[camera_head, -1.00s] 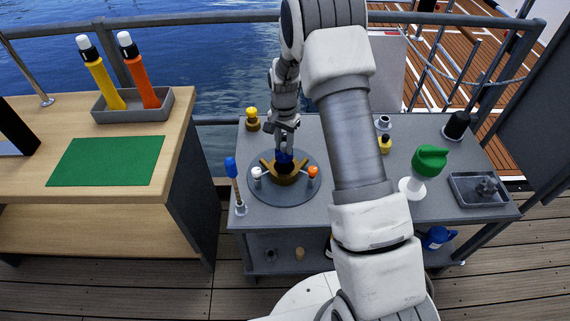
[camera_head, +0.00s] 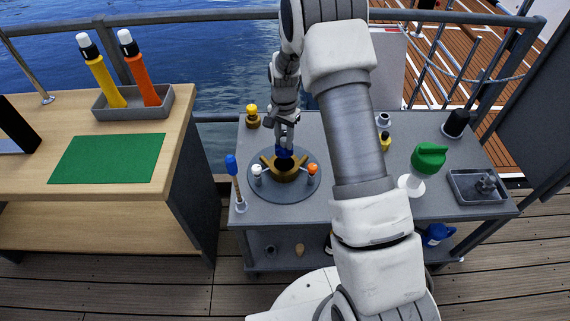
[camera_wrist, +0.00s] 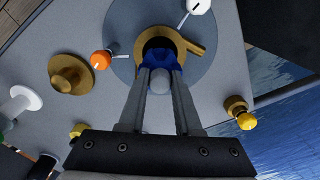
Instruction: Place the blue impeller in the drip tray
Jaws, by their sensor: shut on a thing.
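The blue impeller (camera_wrist: 160,55) is between the fingertips of my gripper (camera_wrist: 160,75), which is shut on it. In the head view the impeller (camera_head: 284,153) shows as a small blue patch at my gripper (camera_head: 284,140), right over the brass housing (camera_head: 286,173). In the wrist view the brass housing (camera_wrist: 192,48) surrounds the dark opening behind the impeller. I cannot tell how far the impeller sits inside it. The drip tray (camera_head: 478,201), a grey rectangular tray, is at the right end of the grey bench and has a dark grey part in it.
The round grey plate (camera_head: 285,196) carries white-topped (camera_head: 257,170) and orange-topped (camera_head: 312,169) pins. A blue-handled tool (camera_head: 233,168) stands left. The green-topped bottle (camera_head: 428,160) and black-capped item (camera_head: 456,123) stand near the tray. My arm crosses the bench's middle.

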